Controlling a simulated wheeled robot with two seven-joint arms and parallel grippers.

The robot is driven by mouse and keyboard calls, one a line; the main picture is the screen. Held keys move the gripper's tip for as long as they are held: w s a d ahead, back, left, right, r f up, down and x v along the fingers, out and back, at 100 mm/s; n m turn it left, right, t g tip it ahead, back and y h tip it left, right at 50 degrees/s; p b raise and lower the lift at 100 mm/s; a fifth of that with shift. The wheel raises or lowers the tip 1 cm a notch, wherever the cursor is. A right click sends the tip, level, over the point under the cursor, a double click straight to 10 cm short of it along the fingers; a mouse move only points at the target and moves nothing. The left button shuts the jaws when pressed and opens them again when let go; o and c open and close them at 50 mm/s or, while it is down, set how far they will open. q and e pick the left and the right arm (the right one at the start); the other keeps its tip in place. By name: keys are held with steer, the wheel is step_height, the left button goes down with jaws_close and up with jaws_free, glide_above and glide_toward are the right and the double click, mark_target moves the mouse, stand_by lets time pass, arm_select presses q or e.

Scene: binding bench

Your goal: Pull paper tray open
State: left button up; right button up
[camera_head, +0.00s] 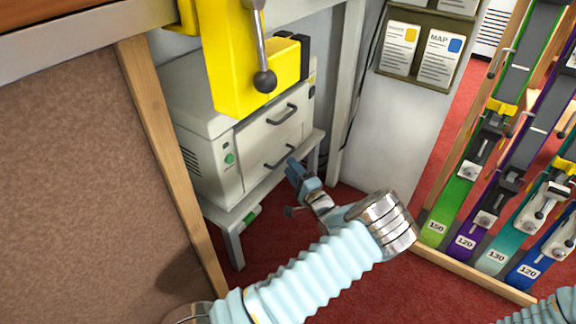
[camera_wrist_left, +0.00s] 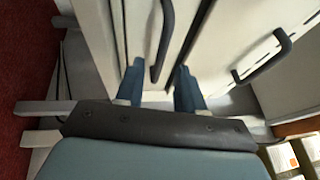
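A white printer-like machine (camera_head: 215,150) stands on a low grey stand under the bench. Its front has two drawers with dark bar handles, an upper handle (camera_head: 282,114) and a lower handle (camera_head: 278,158). My left gripper (camera_head: 294,166) is at the lower handle, in front of the paper tray. In the left wrist view its two blue fingers (camera_wrist_left: 159,80) are apart, and the lower handle (camera_wrist_left: 166,35) runs between them. I cannot tell whether they touch it. The upper handle (camera_wrist_left: 270,60) shows at the right there. My right gripper is out of view.
A yellow machine with a lever (camera_head: 235,60) hangs over the printer. A wooden bench leg (camera_head: 160,130) stands to the left. A rack of coloured strips (camera_head: 500,160) stands at the right. Red floor (camera_head: 345,290) lies open in front.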

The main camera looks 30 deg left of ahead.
arm_select(q)
steer(key=shift+x, duration=1.4)
jaws_close()
